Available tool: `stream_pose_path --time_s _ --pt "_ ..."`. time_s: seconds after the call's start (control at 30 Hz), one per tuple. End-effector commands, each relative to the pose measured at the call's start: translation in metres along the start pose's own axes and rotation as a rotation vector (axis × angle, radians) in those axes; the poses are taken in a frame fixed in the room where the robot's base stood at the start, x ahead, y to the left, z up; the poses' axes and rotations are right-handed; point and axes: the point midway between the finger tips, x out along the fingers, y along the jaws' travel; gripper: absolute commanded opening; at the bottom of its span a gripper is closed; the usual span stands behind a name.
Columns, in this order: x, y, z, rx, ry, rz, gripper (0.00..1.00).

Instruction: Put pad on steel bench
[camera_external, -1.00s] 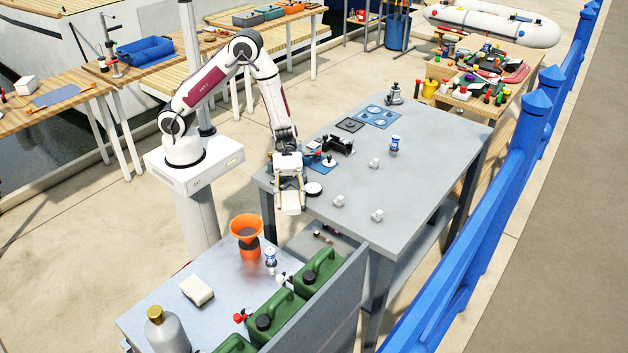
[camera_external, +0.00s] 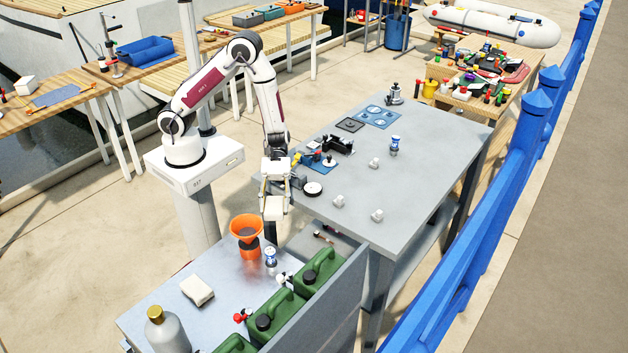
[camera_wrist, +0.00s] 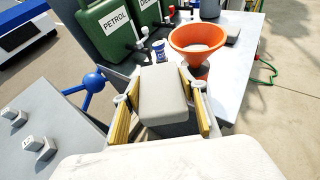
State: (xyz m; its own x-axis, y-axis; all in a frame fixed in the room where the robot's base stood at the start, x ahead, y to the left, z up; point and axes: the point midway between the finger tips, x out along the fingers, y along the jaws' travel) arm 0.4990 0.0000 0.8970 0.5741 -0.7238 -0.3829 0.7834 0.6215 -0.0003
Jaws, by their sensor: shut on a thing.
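My gripper (camera_external: 275,196) is shut on a pale grey block-shaped pad (camera_external: 275,208). In the wrist view the pad (camera_wrist: 163,84) sits between the two yellow-lined fingers of my gripper (camera_wrist: 160,100). The pad is held in the air near the left front corner of the large grey table (camera_external: 340,235). A metal-topped bench (camera_external: 225,310) stands nearer the camera, below and left of the pad; I take it as the steel bench. It also shows in the wrist view (camera_wrist: 235,75). A similar cream pad (camera_external: 197,290) lies on this bench.
An orange funnel (camera_external: 246,230), a small blue-and-white can (camera_external: 270,257), green fuel cans (camera_external: 317,270) and a grey bottle (camera_external: 166,330) stand on the near bench. An upright grey panel (camera_external: 345,300) edges its right side. Bare surface shows around the cream pad.

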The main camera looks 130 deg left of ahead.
Motion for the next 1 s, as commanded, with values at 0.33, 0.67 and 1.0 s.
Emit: stream_pose_path --time_s 0.33,0.67,1.0 --pt "0.000 0.000 0.000 0.000 0.000 0.000 0.21" --pt "0.000 0.000 0.001 0.000 0.000 0.000 0.21" --pt "-0.007 0.001 0.018 0.004 0.000 0.002 0.21"
